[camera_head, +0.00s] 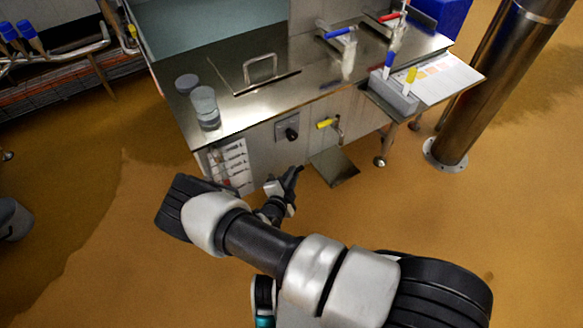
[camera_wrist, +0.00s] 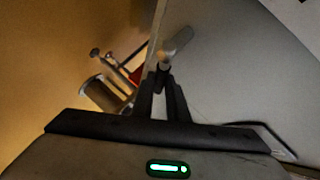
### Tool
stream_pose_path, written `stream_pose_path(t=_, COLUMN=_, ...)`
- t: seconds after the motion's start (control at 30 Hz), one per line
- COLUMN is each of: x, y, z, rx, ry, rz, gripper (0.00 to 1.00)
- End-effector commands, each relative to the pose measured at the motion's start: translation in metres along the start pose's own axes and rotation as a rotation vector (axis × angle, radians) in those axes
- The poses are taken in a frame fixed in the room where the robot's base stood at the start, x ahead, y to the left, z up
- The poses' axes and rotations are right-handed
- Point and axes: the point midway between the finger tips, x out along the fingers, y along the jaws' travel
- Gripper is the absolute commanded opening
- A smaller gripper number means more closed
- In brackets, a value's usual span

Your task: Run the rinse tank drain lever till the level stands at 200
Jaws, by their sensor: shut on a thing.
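The steel rinse tank (camera_head: 250,112) stands across the middle of the head view. My gripper (camera_head: 297,170) is low in front of its front wall, below a black knob (camera_head: 291,133) and left of a yellow-handled tap (camera_head: 326,123). In the wrist view my gripper (camera_wrist: 163,75) has its fingers close together on a grey lever-like piece (camera_wrist: 178,42) beside a grey panel. Whether this is the drain lever I cannot tell for sure; in the head view the held piece is hidden or too small. I can read no level figure.
A steel tray (camera_head: 334,167) lies below the yellow tap. A clear cup (camera_head: 205,106) stands on the top's left part. A grey holder (camera_head: 393,95) and a steel column (camera_head: 480,95) are at the right. A chart (camera_head: 230,163) hangs on the front. The brown floor ahead is open.

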Motion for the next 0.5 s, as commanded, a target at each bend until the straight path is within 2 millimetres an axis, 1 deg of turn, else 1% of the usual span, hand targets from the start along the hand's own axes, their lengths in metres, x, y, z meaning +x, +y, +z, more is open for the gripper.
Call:
stream_pose_path(t=0.03, x=-0.0002, y=-0.0016, z=-0.0024, rx=0.016, ry=-0.014, rz=0.016, gripper=0.00)
stream_pose_path(t=0.2, x=0.0021, y=0.0032, z=0.0001, rx=0.064, ry=-0.057, rz=0.059, gripper=0.00)
stream_pose_path(t=0.5, x=0.0039, y=0.0081, z=0.0032, rx=0.098, ry=-0.089, rz=0.090, gripper=0.00)
